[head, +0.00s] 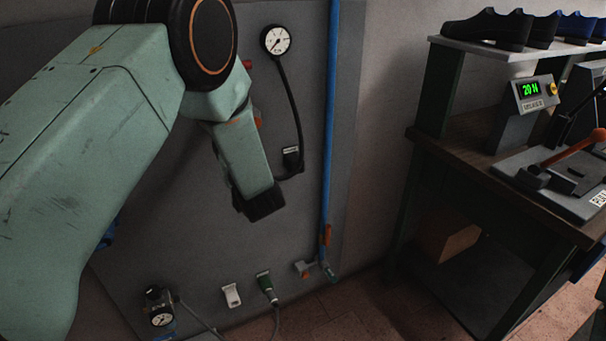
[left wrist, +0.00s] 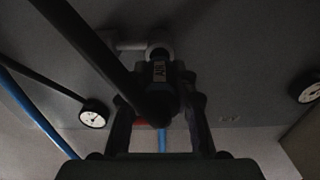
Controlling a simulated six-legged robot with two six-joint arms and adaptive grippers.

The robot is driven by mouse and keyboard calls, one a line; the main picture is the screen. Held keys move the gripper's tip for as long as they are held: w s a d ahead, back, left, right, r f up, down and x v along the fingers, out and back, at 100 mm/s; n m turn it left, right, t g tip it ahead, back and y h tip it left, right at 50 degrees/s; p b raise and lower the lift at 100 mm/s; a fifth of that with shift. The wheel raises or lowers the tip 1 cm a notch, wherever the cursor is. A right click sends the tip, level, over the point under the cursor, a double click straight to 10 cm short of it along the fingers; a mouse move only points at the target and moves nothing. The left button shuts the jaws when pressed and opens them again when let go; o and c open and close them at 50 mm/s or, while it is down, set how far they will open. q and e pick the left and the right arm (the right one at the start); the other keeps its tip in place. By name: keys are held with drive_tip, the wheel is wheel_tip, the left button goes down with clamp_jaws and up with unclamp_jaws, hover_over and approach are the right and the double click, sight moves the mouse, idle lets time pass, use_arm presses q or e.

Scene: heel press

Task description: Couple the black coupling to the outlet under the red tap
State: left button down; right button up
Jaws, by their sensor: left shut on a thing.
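My left gripper (left wrist: 160,88) is shut on the black coupling (left wrist: 159,71), which has a pale lettered label and sits between its two fingers in the left wrist view. A thick black hose (left wrist: 88,48) crosses in front of it. A grey pipe fitting (left wrist: 131,45) and a round grey end lie right by the coupling's top; I cannot tell whether they are joined. In the head view my left arm hides the outlet and the coupling. Small red bits show at its edge (head: 247,64); I cannot tell which is the tap. My right gripper is not in view.
A gauge (head: 276,40) with a black hose (head: 295,105) hangs on the grey wall panel. A blue pipe (head: 329,120) runs down to its right. A workbench (head: 450,145) stands right.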

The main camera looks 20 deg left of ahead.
use_arm(q)
drive_tip(key=shift+b+x, duration=0.35)
drive_tip(key=shift+x, duration=1.05)
idle(0.4)
drive_tip(key=c, duration=1.5)
unclamp_jaws()
drive_tip(key=shift+r, duration=0.1)
drive_tip(key=o, duration=0.5)
drive_tip(key=shift+w+a, duration=0.15)
